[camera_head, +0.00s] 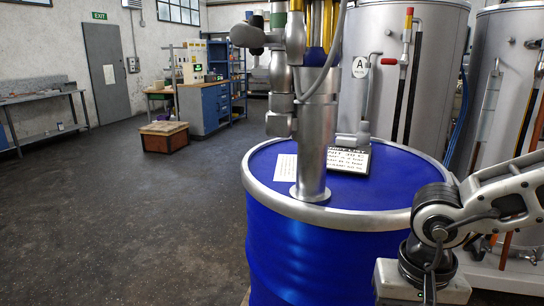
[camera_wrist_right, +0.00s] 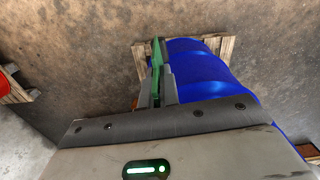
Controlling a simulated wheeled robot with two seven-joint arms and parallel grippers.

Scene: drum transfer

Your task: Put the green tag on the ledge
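My right gripper (camera_wrist_right: 161,82) shows in the right wrist view, with its fingers closed around a thin green strip. This strip looks like the green tag (camera_wrist_right: 156,58), seen nearly edge-on and standing out past the fingertips. The held tag is beside the blue drum (camera_wrist_right: 205,75), and I cannot tell whether they touch. In the head view the right arm comes in at the lower right, beside the drum (camera_head: 300,262); its fingers and the tag are not visible there. I cannot identify the ledge for certain. My left gripper is not in view.
A wooden pallet (camera_wrist_right: 226,46) lies under the drum. A metal pipe (camera_head: 315,150) rises from the drum top, beside a white sheet (camera_head: 286,167) and a dark sign (camera_head: 348,160). Tall metal tanks (camera_head: 435,70) stand behind.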

